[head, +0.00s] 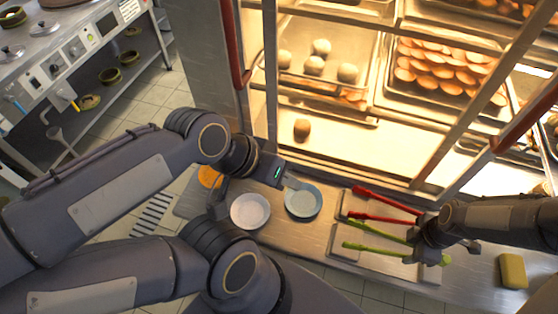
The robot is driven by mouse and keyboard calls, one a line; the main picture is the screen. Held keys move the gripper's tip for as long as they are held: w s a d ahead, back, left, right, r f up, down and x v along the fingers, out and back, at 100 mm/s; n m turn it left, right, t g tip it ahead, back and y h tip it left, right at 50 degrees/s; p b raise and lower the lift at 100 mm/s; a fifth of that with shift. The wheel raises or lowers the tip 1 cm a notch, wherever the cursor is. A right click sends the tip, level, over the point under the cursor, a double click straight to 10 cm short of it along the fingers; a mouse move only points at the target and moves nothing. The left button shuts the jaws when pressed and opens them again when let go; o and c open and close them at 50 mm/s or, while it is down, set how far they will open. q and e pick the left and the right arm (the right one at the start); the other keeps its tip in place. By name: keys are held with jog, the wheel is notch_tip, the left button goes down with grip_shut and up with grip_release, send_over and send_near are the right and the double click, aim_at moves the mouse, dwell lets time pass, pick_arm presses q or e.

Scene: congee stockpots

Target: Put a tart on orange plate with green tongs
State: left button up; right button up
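The orange plate (208,177) lies at the left end of the metal counter, partly hidden by my arm. The green tongs (372,249) lie on a tray on the counter, with their right end hidden at my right gripper (432,246). I cannot tell whether that gripper holds them. Rows of tarts (440,72) sit on a tray in the lit cabinet.
A white plate (250,212) lies between the orange and blue plates. Red tongs (385,199) lie beside the green ones. A yellow block (513,270) is at the right. Round buns (314,65) and a single brown item (302,129) are in the cabinet. Its posts stand behind the counter.

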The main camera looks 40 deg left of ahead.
notch_tip(320, 180, up, 8)
jog(key=p, duration=0.5)
jog(key=shift+f, duration=0.1)
